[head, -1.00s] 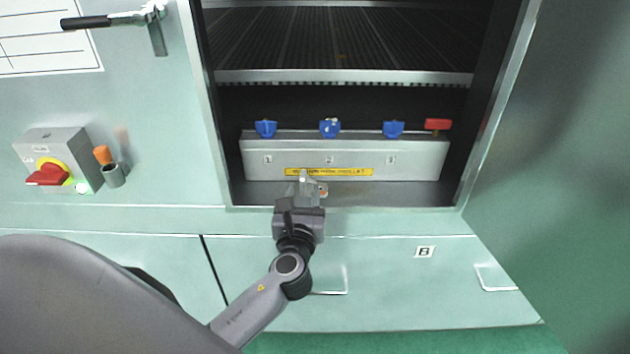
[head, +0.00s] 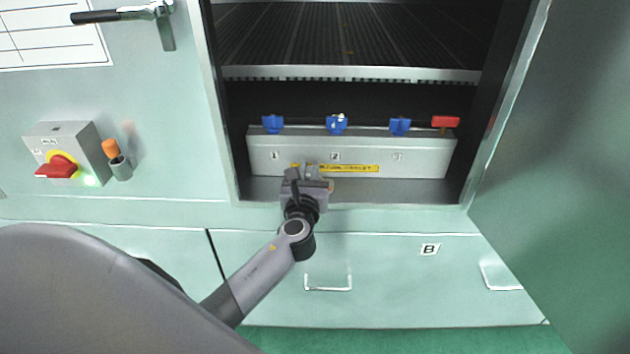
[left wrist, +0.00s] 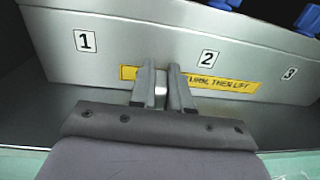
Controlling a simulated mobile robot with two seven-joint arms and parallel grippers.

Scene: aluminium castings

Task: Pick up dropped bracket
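My left gripper (head: 311,172) reaches over the front sill of the open cabinet, in front of the grey valve box with the yellow label. In the left wrist view its two fingers (left wrist: 161,90) stand a narrow gap apart. A small bright silver piece, which looks like the bracket (left wrist: 160,91), fills the gap and covers part of the label behind. The fingers look shut on it, and most of it is hidden by them. My right gripper is not in view.
The grey box (head: 265,158) carries blue knobs (head: 337,124) and a red one (head: 445,122). A slatted rack (head: 350,74) is above. An open door (head: 560,180) stands at right. A red switch (head: 58,167) is at left. A drawer handle (head: 328,288) is below.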

